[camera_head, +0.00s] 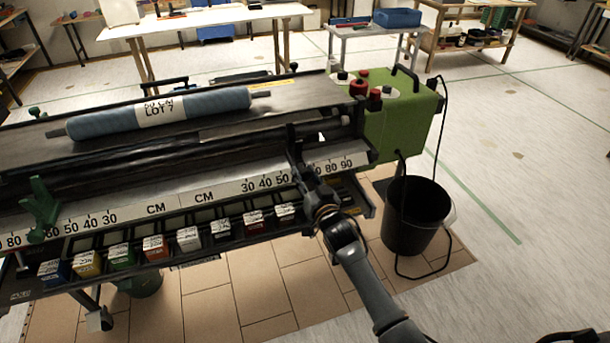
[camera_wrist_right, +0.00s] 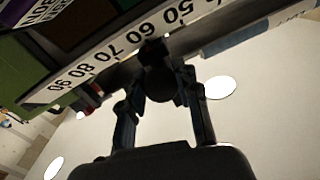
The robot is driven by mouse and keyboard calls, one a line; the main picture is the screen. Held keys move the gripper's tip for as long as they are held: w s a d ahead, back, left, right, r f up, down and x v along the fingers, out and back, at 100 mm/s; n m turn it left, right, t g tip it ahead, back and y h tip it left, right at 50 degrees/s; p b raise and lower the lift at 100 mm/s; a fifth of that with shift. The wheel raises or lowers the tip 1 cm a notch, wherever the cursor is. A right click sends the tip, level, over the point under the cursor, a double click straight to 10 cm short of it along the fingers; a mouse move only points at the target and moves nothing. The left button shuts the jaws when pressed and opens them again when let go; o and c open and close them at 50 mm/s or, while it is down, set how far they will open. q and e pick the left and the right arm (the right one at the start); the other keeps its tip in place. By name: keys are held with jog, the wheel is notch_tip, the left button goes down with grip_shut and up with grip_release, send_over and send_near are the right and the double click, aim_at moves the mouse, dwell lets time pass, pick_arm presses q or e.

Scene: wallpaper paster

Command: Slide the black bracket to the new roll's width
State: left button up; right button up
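The black bracket (camera_head: 291,141) stands on the right half of the machine's scale rail (camera_head: 222,191), just right of the 50 mark; the 60 is hidden in the head view. My right gripper (camera_head: 301,174) reaches it from the front. In the right wrist view its two fingers (camera_wrist_right: 160,92) stand either side of a dark, rounded knob on the bracket (camera_wrist_right: 160,80), near the 60 mark. I cannot tell whether both fingers press on it. The blue roll (camera_head: 205,104) lies on top, tagged LOT 7; the tag's upper line is hard to read. My left gripper is out of view.
A green bracket (camera_head: 40,209) sits on the rail's left half. Several coloured boxes (camera_head: 153,248) line the shelf below the rail. A green housing (camera_head: 405,125) with red knobs closes the right end. A black bucket (camera_head: 413,220) stands on the floor beside my right arm.

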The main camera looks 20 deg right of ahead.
grip_shut()
jog(key=shift+s+a+b, duration=0.1)
jog(key=shift+a+b, duration=0.3)
jog(key=shift+a, duration=2.15)
jog(key=o, duration=0.9)
grip_release()
jog(key=s, duration=1.2)
jog(key=shift+d, duration=0.45)
